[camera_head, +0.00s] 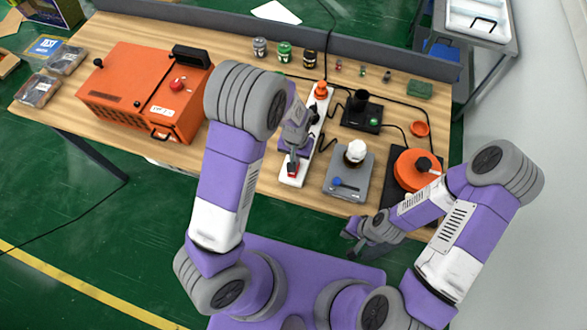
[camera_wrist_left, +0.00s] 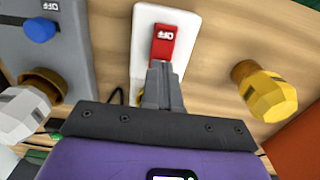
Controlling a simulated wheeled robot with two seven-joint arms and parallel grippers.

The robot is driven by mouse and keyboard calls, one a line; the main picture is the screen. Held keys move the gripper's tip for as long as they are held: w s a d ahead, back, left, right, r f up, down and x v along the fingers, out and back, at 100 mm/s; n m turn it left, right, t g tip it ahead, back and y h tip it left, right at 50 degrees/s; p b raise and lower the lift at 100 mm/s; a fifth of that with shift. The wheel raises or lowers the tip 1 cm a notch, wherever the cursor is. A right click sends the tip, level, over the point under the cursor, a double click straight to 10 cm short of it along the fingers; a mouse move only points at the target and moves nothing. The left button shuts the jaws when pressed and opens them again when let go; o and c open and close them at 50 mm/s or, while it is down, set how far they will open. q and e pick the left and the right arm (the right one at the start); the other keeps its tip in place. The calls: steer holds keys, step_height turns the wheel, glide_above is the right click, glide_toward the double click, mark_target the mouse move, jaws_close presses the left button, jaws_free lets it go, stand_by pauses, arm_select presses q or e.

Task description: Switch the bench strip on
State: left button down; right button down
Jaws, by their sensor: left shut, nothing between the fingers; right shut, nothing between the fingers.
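The bench strip (camera_head: 318,127) is a long white bar on the wooden bench, running away from the front edge. Its red switch (camera_head: 292,168) is at the near end. The wrist view shows the red switch (camera_wrist_left: 163,45) with an OFF label. My left gripper (camera_head: 293,153) is over the near end of the strip. Its shut, empty fingertips (camera_wrist_left: 160,66) are at the lower end of the switch in the wrist view. I cannot tell whether they touch it. My left arm hides part of the strip. My right gripper (camera_head: 355,237) is shut and empty, off the bench's front edge.
A grey device with a blue knob (camera_head: 337,182) stands right of the strip; the knob also shows in the wrist view (camera_wrist_left: 40,30). An orange machine (camera_head: 140,87) stands left. An orange plug (camera_head: 321,89) is at the strip's far end. A yellow faceted object (camera_wrist_left: 265,90) is beside the strip.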

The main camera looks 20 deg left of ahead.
arm_select(q)
steer(key=shift+f+b, duration=0.7)
steer(key=shift+f, duration=0.25)
steer(key=shift+r, duration=0.15)
step_height(320, 180, up, 7)
steer(key=p, duration=0.5)
steer(key=shift+p, duration=0.4)
stand_by(0.5)
